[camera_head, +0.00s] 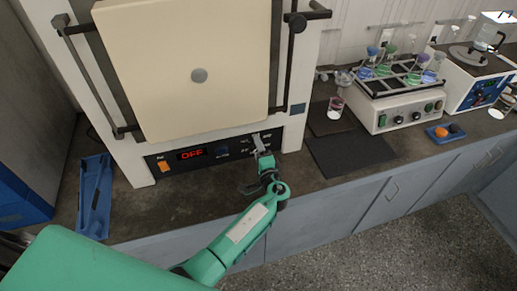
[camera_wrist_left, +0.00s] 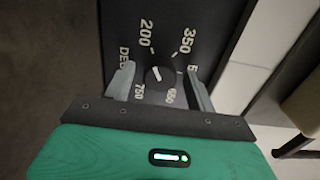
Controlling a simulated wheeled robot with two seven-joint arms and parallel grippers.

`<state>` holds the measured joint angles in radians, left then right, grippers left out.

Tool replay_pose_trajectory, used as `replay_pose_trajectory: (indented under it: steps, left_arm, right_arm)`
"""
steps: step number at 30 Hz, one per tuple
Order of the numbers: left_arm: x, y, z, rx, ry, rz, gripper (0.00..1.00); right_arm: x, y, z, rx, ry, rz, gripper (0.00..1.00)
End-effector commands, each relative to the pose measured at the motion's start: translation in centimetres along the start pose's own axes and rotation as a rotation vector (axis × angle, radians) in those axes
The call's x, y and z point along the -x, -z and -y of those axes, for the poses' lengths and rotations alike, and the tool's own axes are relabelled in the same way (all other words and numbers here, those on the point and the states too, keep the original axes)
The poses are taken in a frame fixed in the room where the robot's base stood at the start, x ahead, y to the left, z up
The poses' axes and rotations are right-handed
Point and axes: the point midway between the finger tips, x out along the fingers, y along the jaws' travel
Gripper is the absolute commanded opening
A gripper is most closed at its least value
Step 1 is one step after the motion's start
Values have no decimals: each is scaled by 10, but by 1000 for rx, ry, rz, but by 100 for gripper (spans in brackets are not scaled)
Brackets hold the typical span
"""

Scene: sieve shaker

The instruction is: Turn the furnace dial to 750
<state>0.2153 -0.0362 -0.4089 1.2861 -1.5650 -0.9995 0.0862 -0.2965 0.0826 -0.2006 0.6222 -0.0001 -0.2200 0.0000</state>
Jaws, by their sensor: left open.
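The furnace (camera_head: 205,70) stands on the bench with its pale door shut. Its black control panel has a red display (camera_head: 191,154) reading OFF. The dial (camera_wrist_left: 159,77) is a dark round knob with a white pointer mark, which lies on the knob's upper left in the left wrist view, on the side of the 200 label. Labels 200, 350, 650 and 750 are readable around it; one at the right is partly hidden by a finger. My left gripper (camera_head: 259,147) is open at the panel, its fingers (camera_wrist_left: 160,80) on either side of the dial with gaps. My right gripper is not seen.
An orange switch (camera_head: 165,167) is left of the display. A blue tray (camera_head: 95,195) lies left of the furnace. Right of it are a dark mat (camera_head: 350,152), a beaker (camera_head: 335,107) and a white device (camera_head: 405,110) with flasks. The bench front is mostly clear.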

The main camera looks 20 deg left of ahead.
Motion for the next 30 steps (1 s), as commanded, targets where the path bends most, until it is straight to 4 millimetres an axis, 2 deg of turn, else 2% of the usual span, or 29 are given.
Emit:
replay_pose_trajectory:
  steps: [6, 12, 13, 23, 30]
  left_arm:
    - [0, 0, 0, 0, 0, 0, 54]
    - [0, 0, 0, 0, 0, 0, 15]
    - [0, 0, 0, 0, 0, 0, 11]
    - [0, 0, 0, -42, 0, 0, 11]
    - [0, 0, 0, -184, 0, -1, 11]
  right_arm:
    - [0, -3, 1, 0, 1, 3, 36]
    - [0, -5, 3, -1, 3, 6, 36]
    - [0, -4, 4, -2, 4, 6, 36]
    - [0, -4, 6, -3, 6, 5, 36]
    - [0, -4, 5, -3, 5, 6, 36]
